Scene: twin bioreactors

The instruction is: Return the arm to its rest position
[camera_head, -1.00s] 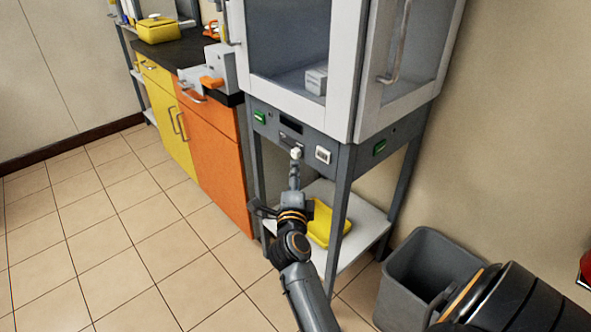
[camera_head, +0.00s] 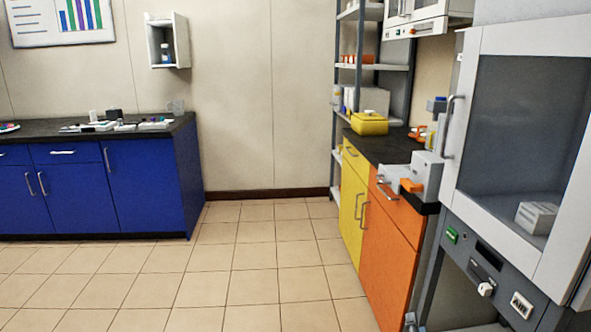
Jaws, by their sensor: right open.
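Only a small grey tip of my right gripper (camera_head: 411,322) shows at the bottom edge, in front of the orange cabinet's lower right corner. It is apart from the hood's control panel and nothing shows held in it; most of it and its arm are out of the picture. My left gripper is not in view.
The glass-fronted hood (camera_head: 524,120) stands at the right, with a white knob (camera_head: 486,289) and an AIR label on its panel. Orange (camera_head: 388,245) and yellow cabinets adjoin it. A blue counter (camera_head: 150,190) stands at the left. The tiled floor (camera_head: 240,270) between is clear.

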